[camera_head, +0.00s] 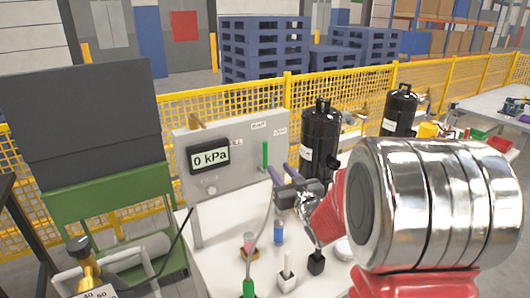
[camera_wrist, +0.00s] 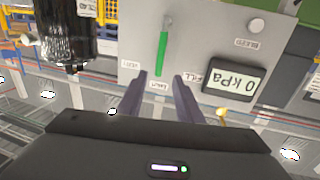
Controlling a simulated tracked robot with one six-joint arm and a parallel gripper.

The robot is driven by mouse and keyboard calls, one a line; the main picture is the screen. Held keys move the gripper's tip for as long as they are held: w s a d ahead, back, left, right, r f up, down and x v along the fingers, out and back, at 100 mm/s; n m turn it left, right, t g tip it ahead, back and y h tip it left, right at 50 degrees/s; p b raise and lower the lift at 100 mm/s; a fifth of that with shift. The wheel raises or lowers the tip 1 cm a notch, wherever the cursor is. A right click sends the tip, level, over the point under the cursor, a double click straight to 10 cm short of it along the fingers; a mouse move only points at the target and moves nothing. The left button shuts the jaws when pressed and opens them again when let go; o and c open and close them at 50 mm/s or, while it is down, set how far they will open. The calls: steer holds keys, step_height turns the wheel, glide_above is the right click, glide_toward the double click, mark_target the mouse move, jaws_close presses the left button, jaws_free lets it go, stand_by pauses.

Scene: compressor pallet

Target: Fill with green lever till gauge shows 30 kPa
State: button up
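The green lever (camera_head: 265,155) stands upright on the right part of a grey panel (camera_head: 232,177); it also shows in the upside-down wrist view (camera_wrist: 161,53). The gauge (camera_head: 209,157) is a black-framed display left of the lever and reads 0 kPa; the wrist view shows the same reading on it (camera_wrist: 234,86). My gripper (camera_head: 280,168) is just in front of the panel, near the lever. In the wrist view its two purple fingers (camera_wrist: 160,79) are apart with nothing between them, and the lever appears beyond the gap. I see no contact with it.
A round knob (camera_head: 211,190) sits below the gauge. A tan handle (camera_head: 198,122) sticks up at the panel's top edge. A black cylinder (camera_head: 320,140) stands right of the panel. Small bottles, including a blue one (camera_head: 279,232), stand on the white tabletop (camera_head: 222,268) below.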

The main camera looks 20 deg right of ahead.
mark_target(266, 152)
steer(key=shift+w, duration=0.1)
steer(key=w, duration=1.3)
steer(key=shift+w, duration=0.3)
steer(key=shift+c, duration=0.5)
jaws_close()
steer(key=shift+d, duration=0.15)
